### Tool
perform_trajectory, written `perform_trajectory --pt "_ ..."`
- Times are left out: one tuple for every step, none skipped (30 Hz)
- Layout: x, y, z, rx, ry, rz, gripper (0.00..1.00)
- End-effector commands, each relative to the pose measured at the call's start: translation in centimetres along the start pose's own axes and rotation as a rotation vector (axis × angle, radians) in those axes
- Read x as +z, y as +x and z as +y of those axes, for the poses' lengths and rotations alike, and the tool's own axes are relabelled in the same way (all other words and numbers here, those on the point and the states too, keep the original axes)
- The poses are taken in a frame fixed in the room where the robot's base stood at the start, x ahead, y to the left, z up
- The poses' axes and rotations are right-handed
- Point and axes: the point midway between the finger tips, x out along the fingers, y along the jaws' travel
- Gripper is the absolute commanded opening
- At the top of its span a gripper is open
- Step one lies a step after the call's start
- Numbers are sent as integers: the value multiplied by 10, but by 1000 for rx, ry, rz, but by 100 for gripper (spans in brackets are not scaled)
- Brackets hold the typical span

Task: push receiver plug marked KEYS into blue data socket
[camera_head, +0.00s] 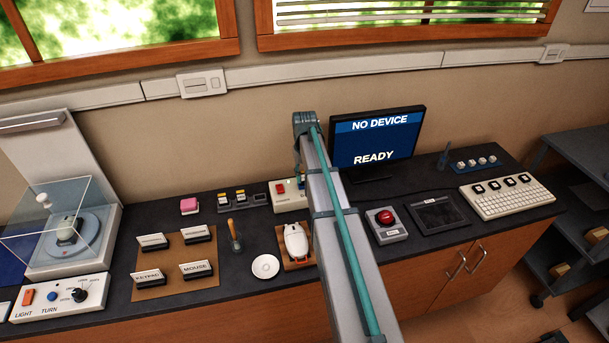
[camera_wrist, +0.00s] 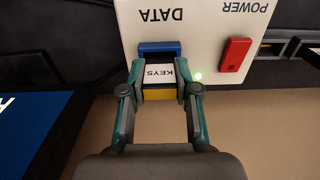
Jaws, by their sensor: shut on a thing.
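The receiver plug marked KEYS (camera_wrist: 159,74), with a white label and a yellow end, is between the fingers of my gripper (camera_wrist: 160,77) in the wrist view. My gripper is shut on it from both sides. The blue data socket (camera_wrist: 158,47) is on the white box (camera_wrist: 203,25), beside the word DATA. The plug's front end is right at the socket, in line with it; I cannot tell whether it is inside. In the head view my arm hides most of the gripper and plug at the box (camera_head: 280,203).
A red switch (camera_wrist: 235,54) marked POWER is on the same box, with a small green light near my right finger. The monitor (camera_head: 376,141) reads NO DEVICE and READY. A white mouse (camera_head: 296,241) and a keyboard (camera_head: 507,197) stand on the dark counter.

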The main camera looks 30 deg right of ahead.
Motion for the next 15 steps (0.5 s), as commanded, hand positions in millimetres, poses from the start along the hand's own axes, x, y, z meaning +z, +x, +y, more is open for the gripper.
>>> perform_trajectory --pt "0 1 0 0 0 0 11" --pt "0 2 0 0 0 0 11" --pt "0 2 0 0 0 0 11" --pt "0 2 0 0 0 0 11" --pt "0 3 0 0 0 0 11" --pt "0 3 0 0 0 0 11" --pt "0 4 0 0 0 0 11" --pt "0 4 0 0 0 0 11" --pt "0 5 0 0 0 0 11" --pt "0 5 0 0 0 0 11" --pt "0 6 0 0 0 0 11" --pt "0 6 0 0 0 0 11" --pt "0 6 0 0 0 0 11" --pt "0 7 0 0 0 0 11" --pt "0 8 0 0 0 0 11"
